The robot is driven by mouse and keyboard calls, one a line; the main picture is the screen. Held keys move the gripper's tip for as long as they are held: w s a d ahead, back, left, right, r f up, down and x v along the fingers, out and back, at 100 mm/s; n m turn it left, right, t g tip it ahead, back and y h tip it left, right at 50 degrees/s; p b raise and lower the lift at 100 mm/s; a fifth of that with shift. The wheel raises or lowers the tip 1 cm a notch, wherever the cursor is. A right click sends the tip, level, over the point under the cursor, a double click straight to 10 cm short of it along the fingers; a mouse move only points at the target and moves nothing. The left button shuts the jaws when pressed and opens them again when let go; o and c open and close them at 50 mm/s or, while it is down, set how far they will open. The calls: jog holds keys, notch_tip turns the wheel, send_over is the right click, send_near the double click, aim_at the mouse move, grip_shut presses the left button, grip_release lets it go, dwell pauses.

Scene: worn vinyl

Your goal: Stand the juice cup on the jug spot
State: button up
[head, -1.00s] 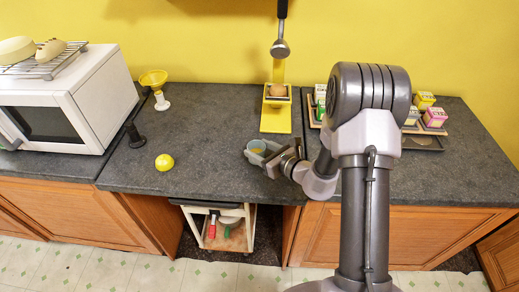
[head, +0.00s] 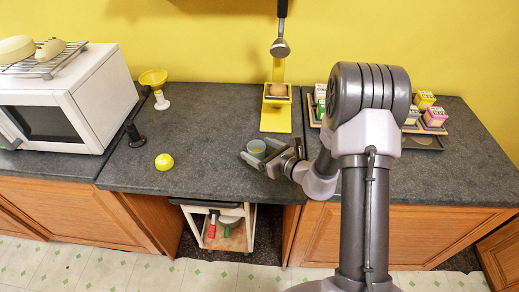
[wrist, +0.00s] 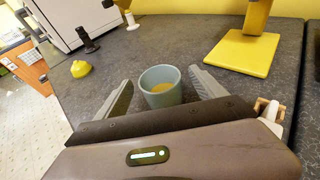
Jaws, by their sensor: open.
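The juice cup (head: 257,147) is a small grey-blue cup standing upright on the dark counter. In the wrist view the cup (wrist: 161,88) shows orange-yellow juice inside. My gripper (wrist: 160,80) is open, with one finger on each side of the cup and gaps visible between them. In the head view my gripper (head: 256,153) is low at the cup. A yellow stand (head: 276,119) with a flat base plate is behind the cup, holding a round brownish thing; the plate (wrist: 242,54) also shows in the wrist view. I cannot tell which place is the jug spot.
A yellow dome-shaped thing (head: 164,162) and a black upright piece (head: 135,136) are on the left counter. A yellow funnel-like thing (head: 153,79) is near the microwave (head: 89,104). Small cartons (head: 434,118) are at the right.

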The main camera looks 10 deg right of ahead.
jog(key=shift+s, duration=0.1)
jog(key=shift+v, duration=3.95)
jog(key=shift+d, duration=0.1)
jog(key=p+v, duration=0.3)
jog(key=v, duration=1.4)
jog(key=shift+s+r, duration=0.1)
